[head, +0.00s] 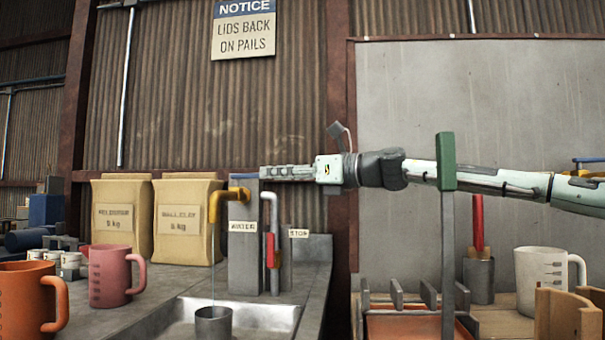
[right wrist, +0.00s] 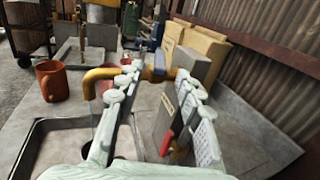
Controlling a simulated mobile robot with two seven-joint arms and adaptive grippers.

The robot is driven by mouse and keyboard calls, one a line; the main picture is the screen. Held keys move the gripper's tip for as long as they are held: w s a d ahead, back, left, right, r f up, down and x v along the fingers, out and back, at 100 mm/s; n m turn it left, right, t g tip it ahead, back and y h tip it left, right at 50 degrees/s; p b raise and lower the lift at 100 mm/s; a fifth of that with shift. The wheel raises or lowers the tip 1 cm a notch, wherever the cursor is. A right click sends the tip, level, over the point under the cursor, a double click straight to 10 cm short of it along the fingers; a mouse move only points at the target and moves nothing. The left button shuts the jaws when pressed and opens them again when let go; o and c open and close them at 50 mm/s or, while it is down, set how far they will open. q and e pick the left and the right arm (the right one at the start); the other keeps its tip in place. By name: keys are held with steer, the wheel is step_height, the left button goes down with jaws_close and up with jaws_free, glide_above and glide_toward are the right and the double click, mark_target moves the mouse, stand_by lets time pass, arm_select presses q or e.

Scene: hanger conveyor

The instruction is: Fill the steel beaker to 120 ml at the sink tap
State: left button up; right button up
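The steel beaker (head: 213,326) stands upright in the sink (head: 265,318), under the yellow tap spout (head: 215,205). A thin stream of water runs from the spout down to the beaker. The water level inside is not visible. My right gripper (head: 264,173) is level with the top of the tap, at its blue handle (head: 243,176). In the right wrist view the fingers (right wrist: 157,73) stand apart, with the blue handle (right wrist: 154,68) between or just beyond the tips; contact is unclear. My left gripper is not in view.
A grey pipe with a red lever (head: 270,250) stands right of the WATER post (head: 245,248). A pink mug (head: 110,276) and an orange mug (head: 25,302) stand at left, two sacks (head: 185,222) behind. A green-topped post (head: 446,165) rises before my right arm.

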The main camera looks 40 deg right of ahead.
steer(key=shift+v, duration=3)
stand_by(5.0)
